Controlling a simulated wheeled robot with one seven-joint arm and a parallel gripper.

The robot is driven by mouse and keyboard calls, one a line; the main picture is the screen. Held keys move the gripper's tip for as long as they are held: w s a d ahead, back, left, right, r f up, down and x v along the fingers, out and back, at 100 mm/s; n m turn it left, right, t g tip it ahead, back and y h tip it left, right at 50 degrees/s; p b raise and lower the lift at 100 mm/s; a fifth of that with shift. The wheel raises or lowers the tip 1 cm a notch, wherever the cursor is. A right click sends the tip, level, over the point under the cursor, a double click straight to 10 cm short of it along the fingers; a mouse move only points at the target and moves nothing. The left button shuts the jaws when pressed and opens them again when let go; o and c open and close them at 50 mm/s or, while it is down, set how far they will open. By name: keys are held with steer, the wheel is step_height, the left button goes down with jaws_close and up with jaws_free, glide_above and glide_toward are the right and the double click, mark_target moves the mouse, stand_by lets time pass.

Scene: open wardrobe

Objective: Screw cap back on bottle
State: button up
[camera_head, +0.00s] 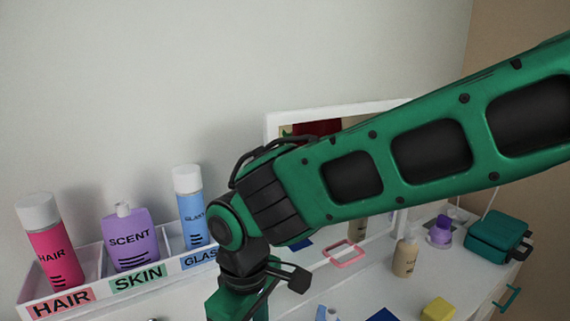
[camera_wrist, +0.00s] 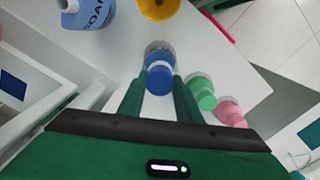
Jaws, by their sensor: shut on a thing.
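In the wrist view, my gripper (camera_wrist: 160,74) has its two green fingers closed on either side of a round blue cap (camera_wrist: 158,82). A greyish, clear-looking round part (camera_wrist: 160,48) shows just beyond the cap. I cannot tell whether the cap is seated on it or apart from it. A blue bottle marked SOAP (camera_wrist: 92,14) lies in view at the upper left, apart from the fingers. In the head view my arm covers the middle, and the fingertips and held cap are out of sight.
A green-capped bottle (camera_wrist: 201,92) and a pink-capped bottle (camera_wrist: 230,110) stand close right of the fingers. A yellow round thing (camera_wrist: 158,8) is beyond. A labelled white tray (camera_head: 90,291) holds pink, purple and blue bottles. A teal case (camera_head: 497,236) sits at the right.

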steer(key=m, duration=0.4)
jaws_close()
steer(key=m, duration=1.3)
steer(key=o, duration=1.4)
jaws_free()
steer(key=shift+r, duration=4)
